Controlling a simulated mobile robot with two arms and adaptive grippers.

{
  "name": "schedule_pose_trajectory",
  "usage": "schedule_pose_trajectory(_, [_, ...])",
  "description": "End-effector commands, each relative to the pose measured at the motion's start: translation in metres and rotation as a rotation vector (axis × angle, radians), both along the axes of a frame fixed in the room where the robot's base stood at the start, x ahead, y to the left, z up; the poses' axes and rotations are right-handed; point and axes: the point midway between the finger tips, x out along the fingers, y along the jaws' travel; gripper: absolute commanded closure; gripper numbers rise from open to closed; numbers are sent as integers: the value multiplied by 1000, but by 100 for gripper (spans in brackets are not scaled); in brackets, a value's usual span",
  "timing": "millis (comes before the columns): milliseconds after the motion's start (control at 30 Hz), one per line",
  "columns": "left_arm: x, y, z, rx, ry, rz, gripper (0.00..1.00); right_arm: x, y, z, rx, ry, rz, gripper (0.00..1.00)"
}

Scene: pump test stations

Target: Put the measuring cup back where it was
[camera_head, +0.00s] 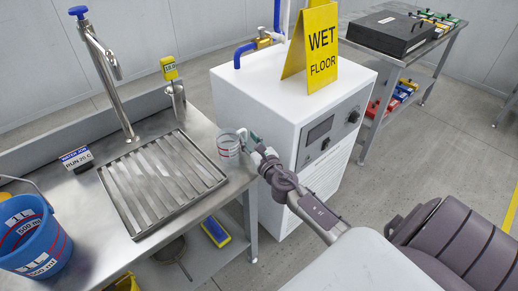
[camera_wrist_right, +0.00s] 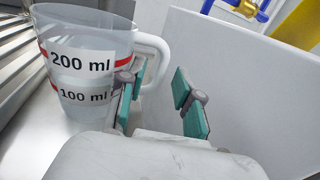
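The measuring cup (camera_head: 228,150) is clear, with red bands and a pale handle, and stands upright on the steel counter between the drain grate and the white machine. In the right wrist view the cup (camera_wrist_right: 84,72) shows 200 ml and 100 ml labels. My right gripper (camera_head: 250,142) is at its handle side. In the wrist view the right gripper (camera_wrist_right: 158,95) has its teal-padded fingers apart. The left finger is by the cup wall and handle, the other stands clear to the right. Whether a finger is inside the handle loop is unclear. My left gripper is out of view.
A drain grate (camera_head: 162,180) and a tap (camera_head: 105,70) are left of the cup. A blue bucket (camera_head: 34,240) stands at the counter's left. The white machine (camera_head: 280,95), carrying a yellow wet floor sign (camera_head: 318,50), rises close beside my right gripper.

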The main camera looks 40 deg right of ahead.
Motion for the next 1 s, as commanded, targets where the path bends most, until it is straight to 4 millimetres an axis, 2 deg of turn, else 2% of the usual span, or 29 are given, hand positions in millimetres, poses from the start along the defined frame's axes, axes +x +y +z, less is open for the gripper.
schedule_pose_trajectory(33, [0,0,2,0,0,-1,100,-12,2,0,-1,2,1,66])
schedule_pose_trajectory(200, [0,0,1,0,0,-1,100,-49,8,-1,0,2,0,66])
schedule_pose_trajectory(400, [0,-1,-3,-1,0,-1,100,-81,13,-1,0,0,-1,66])
schedule_pose_trajectory(600, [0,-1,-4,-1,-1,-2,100,-94,14,1,1,-1,-2,66])
schedule_pose_trajectory(1000, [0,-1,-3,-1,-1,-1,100,-94,14,2,0,-2,-2,66])
